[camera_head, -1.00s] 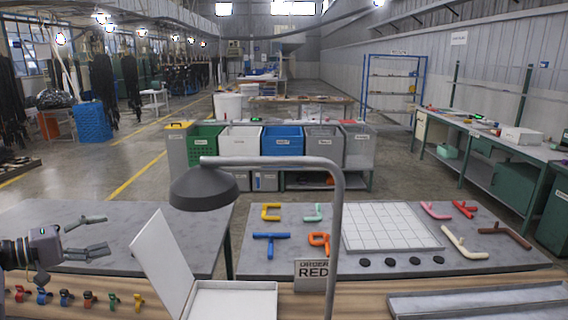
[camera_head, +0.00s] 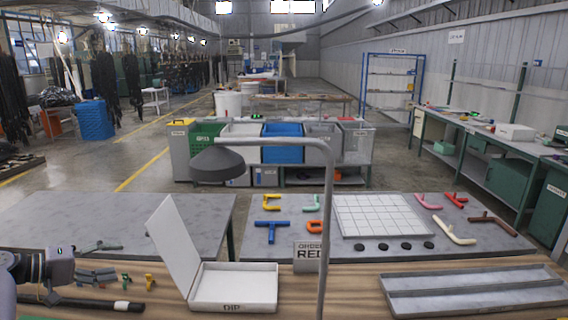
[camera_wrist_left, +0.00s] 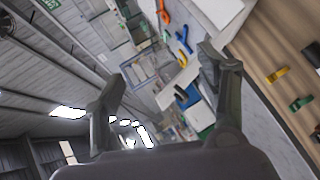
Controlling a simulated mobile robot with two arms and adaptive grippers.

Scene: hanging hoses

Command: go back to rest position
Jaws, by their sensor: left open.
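My left gripper (camera_head: 112,260) comes in at the lower left in the head view, over the left part of the wooden bench (camera_head: 330,292). Its two fingers are spread and nothing is between them. In the left wrist view the fingers (camera_wrist_left: 162,75) are wide apart and empty, with the room tilted behind them. My right gripper is in neither view.
A white box (camera_head: 232,290) with its lid raised stands right of my gripper. Small clips (camera_head: 148,282) and a black rod (camera_head: 85,303) lie near the gripper. A lamp (camera_head: 217,164) on a bent pole stands mid-view. A grey tray (camera_head: 480,293) lies at right.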

